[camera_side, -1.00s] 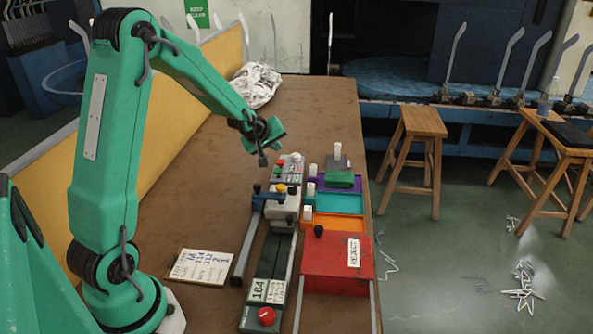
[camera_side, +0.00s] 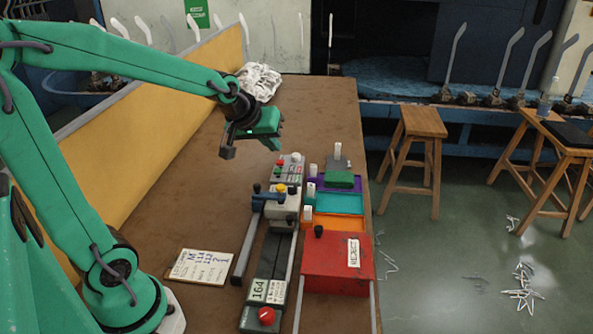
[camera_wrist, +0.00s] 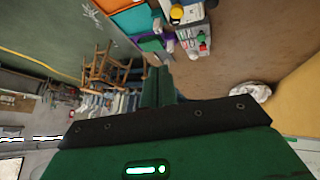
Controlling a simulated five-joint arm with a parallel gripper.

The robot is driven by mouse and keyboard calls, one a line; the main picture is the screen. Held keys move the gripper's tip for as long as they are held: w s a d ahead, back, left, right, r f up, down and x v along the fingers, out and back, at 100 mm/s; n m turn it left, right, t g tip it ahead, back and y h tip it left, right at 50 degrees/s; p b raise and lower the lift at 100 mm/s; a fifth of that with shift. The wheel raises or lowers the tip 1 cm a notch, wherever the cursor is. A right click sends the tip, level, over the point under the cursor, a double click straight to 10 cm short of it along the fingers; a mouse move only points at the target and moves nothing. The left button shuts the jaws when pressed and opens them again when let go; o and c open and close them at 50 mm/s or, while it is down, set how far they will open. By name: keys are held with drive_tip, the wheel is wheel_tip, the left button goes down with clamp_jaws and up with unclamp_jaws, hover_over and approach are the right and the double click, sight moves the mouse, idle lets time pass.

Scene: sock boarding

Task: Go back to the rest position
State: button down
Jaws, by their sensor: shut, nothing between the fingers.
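My gripper (camera_side: 253,143) hangs in the air above the brown table, to the left of and above the far end of the row of devices in the side view. It is shut with nothing in it. In the wrist view its dark edge and green body (camera_wrist: 158,92) fill the lower middle. My arm reaches in from the left, its upper part stretched out nearly level.
On the table (camera_side: 312,110) stand a grey device with a red button (camera_side: 266,316), a red REJECT box (camera_side: 333,268), coloured trays (camera_side: 338,203) and a written card (camera_side: 200,267). White cloth (camera_side: 259,82) lies at the back left. A yellow panel (camera_side: 150,140) edges the left side.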

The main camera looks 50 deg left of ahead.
drive_tip(key=s+d+r+m, duration=0.1)
drive_tip(key=s+d+m, duration=0.2)
drive_tip(key=s, duration=0.5)
drive_tip(key=s+d+r+m+g+h, duration=0.1)
drive_tip(key=s+d+m, duration=0.3)
drive_tip(key=s, duration=0.4)
drive_tip(key=shift+s+d+g+h, duration=0.15)
drive_tip(key=shift+d+g+h, duration=0.15)
drive_tip(key=shift+d, duration=0.45)
